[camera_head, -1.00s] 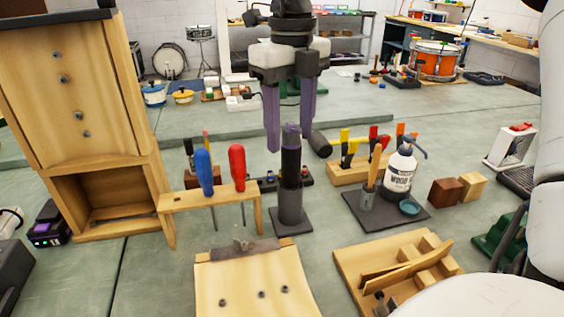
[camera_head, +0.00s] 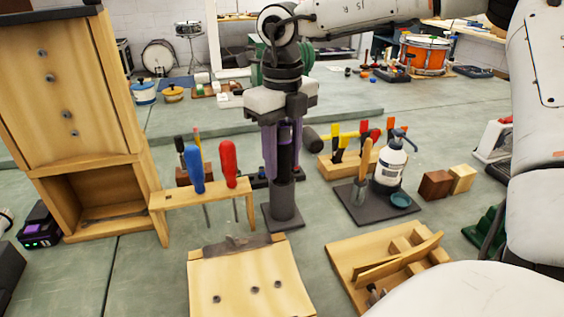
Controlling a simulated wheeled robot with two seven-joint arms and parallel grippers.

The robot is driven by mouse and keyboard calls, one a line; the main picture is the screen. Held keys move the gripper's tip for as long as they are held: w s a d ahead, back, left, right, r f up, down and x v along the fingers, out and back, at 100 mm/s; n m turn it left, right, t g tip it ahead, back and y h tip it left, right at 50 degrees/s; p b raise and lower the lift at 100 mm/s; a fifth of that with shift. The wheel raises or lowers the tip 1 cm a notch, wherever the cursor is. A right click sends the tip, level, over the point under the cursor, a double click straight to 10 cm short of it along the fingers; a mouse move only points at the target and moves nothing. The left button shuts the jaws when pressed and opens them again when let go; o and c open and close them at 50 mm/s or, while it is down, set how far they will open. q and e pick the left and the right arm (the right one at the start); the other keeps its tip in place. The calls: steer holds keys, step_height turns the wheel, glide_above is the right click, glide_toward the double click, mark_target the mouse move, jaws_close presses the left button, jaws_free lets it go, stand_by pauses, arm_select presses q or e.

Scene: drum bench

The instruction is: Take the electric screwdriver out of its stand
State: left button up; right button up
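The electric screwdriver (camera_head: 285,160) is a dark upright cylinder seated in its black stand (camera_head: 283,207), which has a square base. My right gripper (camera_head: 284,165) points straight down from above, with its purple fingers on either side of the screwdriver's upper part. The fingers are apart around it; a dark strip of the tool shows between them. I cannot tell whether both fingers touch it. The tool's top is hidden by the gripper body. My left gripper is not in view.
A wooden rack with blue and red screwdrivers (camera_head: 228,163) stands close left of the stand. A dark tray with a glue bottle (camera_head: 390,165) and a brush cup is to the right.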

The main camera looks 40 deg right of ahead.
mark_target(282, 121)
jaws_close()
step_height(282, 121, up, 10)
steer(key=shift+r, duration=0.1)
stand_by(0.4)
steer(key=shift+r+p, duration=0.45)
steer(key=shift+p, duration=0.25)
